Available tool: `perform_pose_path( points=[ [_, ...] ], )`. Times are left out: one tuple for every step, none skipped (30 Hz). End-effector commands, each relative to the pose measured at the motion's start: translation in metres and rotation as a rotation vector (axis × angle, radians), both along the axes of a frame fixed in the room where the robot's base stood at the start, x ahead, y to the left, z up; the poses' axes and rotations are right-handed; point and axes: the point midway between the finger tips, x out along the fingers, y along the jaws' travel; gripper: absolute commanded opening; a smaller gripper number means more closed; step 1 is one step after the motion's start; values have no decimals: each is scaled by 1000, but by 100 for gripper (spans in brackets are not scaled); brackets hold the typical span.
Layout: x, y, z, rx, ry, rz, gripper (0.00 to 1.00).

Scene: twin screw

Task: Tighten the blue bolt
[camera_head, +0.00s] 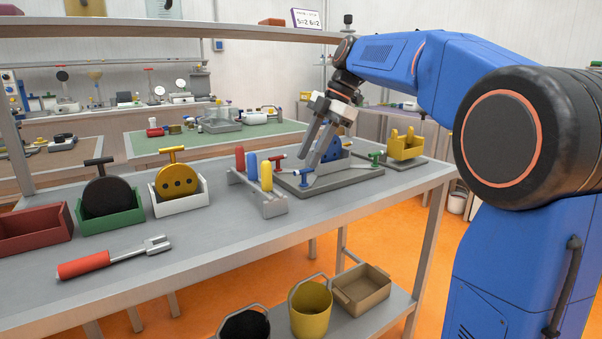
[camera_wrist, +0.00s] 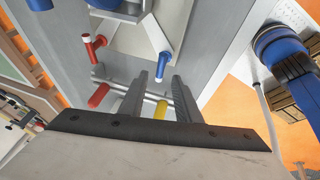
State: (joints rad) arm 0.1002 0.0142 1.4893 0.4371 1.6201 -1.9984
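The blue bolt (camera_head: 306,179) has a bar-shaped head and stands at the near edge of a grey fixture plate (camera_head: 345,181). It also shows in the wrist view (camera_wrist: 163,64). My gripper (camera_head: 307,159) points down above the blue bolt. In the wrist view my gripper (camera_wrist: 160,76) is open, with its two dark fingers apart and the blue bolt showing just beyond the gap between the tips. I see no contact with the bolt. A red bolt (camera_head: 277,162) stands on the plate to the left, and a green bolt (camera_head: 375,158) to the right.
A rack (camera_head: 271,208) with red, blue and yellow handles stands left of the plate. A blue part (camera_head: 331,150) sits behind my fingers. A yellow part (camera_head: 405,146) stands at the right. A red-handled wrench (camera_head: 112,258) lies at the front left. The table's front middle is clear.

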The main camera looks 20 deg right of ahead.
Motion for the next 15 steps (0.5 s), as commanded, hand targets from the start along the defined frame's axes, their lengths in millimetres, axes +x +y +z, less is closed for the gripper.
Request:
perform_pose_path(
  points=[
    [0, 4, -9, 1, 3, 2, 30],
    [0, 7, -13, 0, 2, 1, 30],
    [0, 10, -19, 1, 3, 2, 30],
    [1, 11, -24, 1, 3, 2, 30],
    [1, 13, -27, 0, 2, 2, 30],
    [1, 15, -33, 0, 3, 1, 30],
    [2, 17, -36, 0, 3, 1, 30],
    [2, 18, -39, 0, 2, 1, 30],
    [2, 20, -43, 1, 1, 1, 30],
    [2, 21, -45, 0, 2, 1, 30],
    [2, 22, -47, 0, 2, 1, 30],
    [3, 23, -50, 0, 2, 1, 30],
    [3, 24, -51, 1, 1, 1, 30],
    [3, 24, -52, 0, 1, 0, 30],
    [3, 25, -53, 0, 0, 0, 30]
  ],
)
